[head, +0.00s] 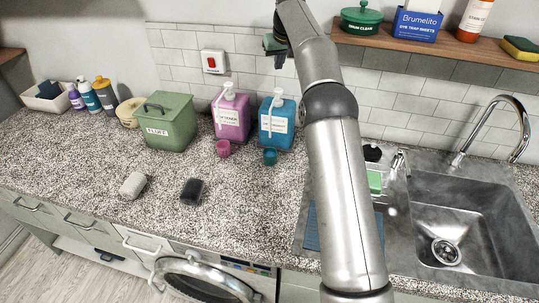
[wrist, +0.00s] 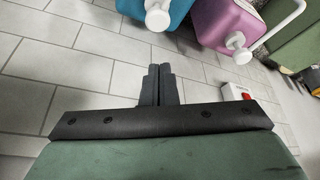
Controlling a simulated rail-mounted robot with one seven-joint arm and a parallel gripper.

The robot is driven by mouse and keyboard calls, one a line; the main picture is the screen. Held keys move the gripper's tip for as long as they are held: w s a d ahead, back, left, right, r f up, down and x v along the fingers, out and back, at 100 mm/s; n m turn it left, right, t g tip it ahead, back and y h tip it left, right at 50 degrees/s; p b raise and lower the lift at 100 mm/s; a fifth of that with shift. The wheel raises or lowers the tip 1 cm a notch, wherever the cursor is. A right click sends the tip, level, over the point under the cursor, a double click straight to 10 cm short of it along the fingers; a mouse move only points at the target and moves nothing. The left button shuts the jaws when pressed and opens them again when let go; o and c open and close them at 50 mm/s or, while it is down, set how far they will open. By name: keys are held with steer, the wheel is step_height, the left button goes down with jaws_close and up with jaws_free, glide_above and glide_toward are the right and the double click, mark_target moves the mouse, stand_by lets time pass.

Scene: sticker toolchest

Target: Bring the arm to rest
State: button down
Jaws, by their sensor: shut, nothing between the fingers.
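My arm rises through the middle of the head view and bends left at the top. My gripper (head: 278,60) hangs high in front of the tiled wall (head: 255,72), above the counter and clear of it. In the wrist view its two dark fingers (wrist: 158,82) are together, with nothing between them. The blue jug (head: 277,122) and the pink jug (head: 231,117) stand on the counter below the gripper. Both jugs also show at the top of the wrist view, the blue one (wrist: 150,10) and the pink one (wrist: 225,22). Nothing touches the gripper.
A red-and-white wall box (head: 214,62) is left of the gripper. A wooden shelf (head: 400,40) with several items is at upper right. The sink (head: 470,215) and curved faucet (head: 505,115) are right of my arm. A green bin (head: 165,122) stands left of the jugs.

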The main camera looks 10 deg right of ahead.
steer(key=s+g+b, duration=0.2)
steer(key=s+b, duration=0.1)
steer(key=s, duration=1.9)
steer(key=s+f, duration=0.4)
steer(key=s, duration=0.6)
steer(key=s+f+m+g+b, duration=0.1)
steer(key=s+f, duration=0.4)
steer(key=s, duration=0.6)
steer(key=s+f, duration=0.5)
steer(key=s, duration=0.5)
steer(key=shift+s+m+g+h, duration=0.3)
steer(key=shift+s+m, duration=0.05)
steer(key=shift+m, duration=0.05)
